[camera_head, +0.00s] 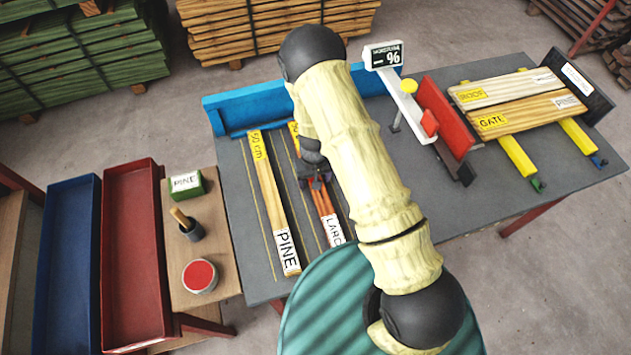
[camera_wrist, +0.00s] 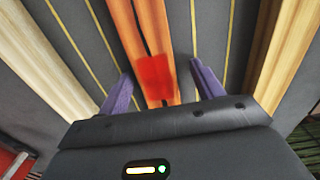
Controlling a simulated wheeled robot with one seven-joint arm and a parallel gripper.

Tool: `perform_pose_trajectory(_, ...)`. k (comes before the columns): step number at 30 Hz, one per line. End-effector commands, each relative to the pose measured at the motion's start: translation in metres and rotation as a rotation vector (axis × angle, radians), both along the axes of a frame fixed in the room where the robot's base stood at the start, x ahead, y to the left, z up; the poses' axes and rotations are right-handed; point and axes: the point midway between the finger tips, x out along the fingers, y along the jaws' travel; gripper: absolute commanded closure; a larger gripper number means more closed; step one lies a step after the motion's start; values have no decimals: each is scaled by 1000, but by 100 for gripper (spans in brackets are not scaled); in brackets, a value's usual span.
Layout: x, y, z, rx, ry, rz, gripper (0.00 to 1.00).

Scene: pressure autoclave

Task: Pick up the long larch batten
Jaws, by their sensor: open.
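The larch batten (camera_head: 323,203) is orange-red with a dark line along it and a white label (camera_head: 334,231), partly readable as "LARC". It lies on the grey table, its middle and far part hidden by my arm. In the wrist view the orange batten (camera_wrist: 124,28) runs between my fingers, with a bright red patch (camera_wrist: 157,80) on it. My gripper (camera_head: 318,181) is open over it, and its purple fingers (camera_wrist: 161,70) stand on either side, apart from it. Whether they reach down beside it I cannot tell.
A pale pine batten (camera_head: 268,190) lies to the left. The wrist view shows pale battens left (camera_wrist: 38,55) and right (camera_wrist: 287,45). A blue fence (camera_head: 232,112) edges the table. A moisture gauge (camera_head: 405,105) and labelled boards (camera_head: 535,112) stand right; blue (camera_head: 66,260) and red (camera_head: 133,250) trays stand left.

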Motion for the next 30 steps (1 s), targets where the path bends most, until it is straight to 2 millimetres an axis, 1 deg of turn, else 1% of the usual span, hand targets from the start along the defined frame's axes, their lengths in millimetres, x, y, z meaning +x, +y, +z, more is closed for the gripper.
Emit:
perform_pose_trajectory(6,1,-3,0,0,0,-7,34)
perform_pose_trajectory(7,1,-4,0,0,0,-7,36)
perform_pose_trajectory(11,1,-4,0,0,0,-8,61)
perform_pose_trajectory(12,1,-4,0,0,0,-8,69)
perform_pose_trajectory(14,1,-4,0,0,0,-8,81)
perform_pose_trajectory(15,1,-4,0,0,0,-8,89)
perform_pose_trajectory(16,1,-4,0,0,0,-8,94)
perform_pose_trajectory(25,1,-3,3,0,-1,-5,94)
perform_pose_trajectory(28,2,-2,9,0,-3,-4,94)
perform_pose_trajectory(30,2,-2,17,0,-4,-5,94)
